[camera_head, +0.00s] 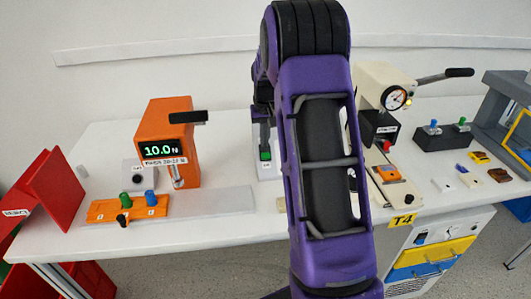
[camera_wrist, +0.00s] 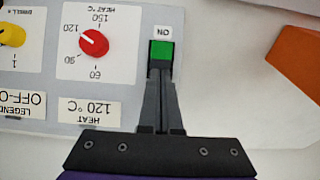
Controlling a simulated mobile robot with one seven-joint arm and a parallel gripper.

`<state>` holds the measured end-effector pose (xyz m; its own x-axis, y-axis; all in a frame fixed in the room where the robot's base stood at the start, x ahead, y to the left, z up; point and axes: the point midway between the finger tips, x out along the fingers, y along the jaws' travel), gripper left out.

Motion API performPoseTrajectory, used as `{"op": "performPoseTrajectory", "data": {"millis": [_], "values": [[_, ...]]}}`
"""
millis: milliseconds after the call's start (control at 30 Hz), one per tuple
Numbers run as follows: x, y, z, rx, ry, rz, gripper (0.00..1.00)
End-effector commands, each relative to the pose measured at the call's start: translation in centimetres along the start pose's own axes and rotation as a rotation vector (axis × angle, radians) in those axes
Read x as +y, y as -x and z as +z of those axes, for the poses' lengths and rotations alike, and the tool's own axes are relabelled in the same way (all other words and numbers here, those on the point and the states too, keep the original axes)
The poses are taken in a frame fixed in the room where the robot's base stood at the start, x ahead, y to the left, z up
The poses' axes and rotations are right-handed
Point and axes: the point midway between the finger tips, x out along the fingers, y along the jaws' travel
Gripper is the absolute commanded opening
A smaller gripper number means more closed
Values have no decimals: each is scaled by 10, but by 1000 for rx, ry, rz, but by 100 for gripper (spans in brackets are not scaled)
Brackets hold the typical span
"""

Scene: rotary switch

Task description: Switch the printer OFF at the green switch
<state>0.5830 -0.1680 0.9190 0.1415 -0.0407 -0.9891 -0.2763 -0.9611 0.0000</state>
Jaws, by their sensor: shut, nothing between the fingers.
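The green switch (camera_wrist: 162,52) is a small square block in a dark frame on a light grey panel (camera_wrist: 205,100). It also shows as a green spot in the head view (camera_head: 265,156). A small white label reading ON, upside down in the wrist view, is beside it. My gripper (camera_wrist: 161,76) is shut and empty, with its fingertips at the near edge of the switch in the wrist view. In the head view my gripper (camera_head: 265,146) is over the switch. I cannot tell whether the fingertips touch it. The lower part of the switch is hidden by the fingers. The printer cannot be identified.
A red knob (camera_wrist: 94,43) points near 120 on a HEAT scale, beside a yellow knob (camera_wrist: 11,35). An orange device (camera_head: 165,130) reading 10.0 stands left. A cream press (camera_head: 385,85) stands right. My arm hides much of the middle.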

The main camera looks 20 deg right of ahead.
Motion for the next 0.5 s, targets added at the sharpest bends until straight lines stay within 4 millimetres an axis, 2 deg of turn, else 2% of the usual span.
{"op": "performPoseTrajectory", "data": {"millis": [500], "values": [[0, 38, -6, 3, 0, 0, 0]]}}
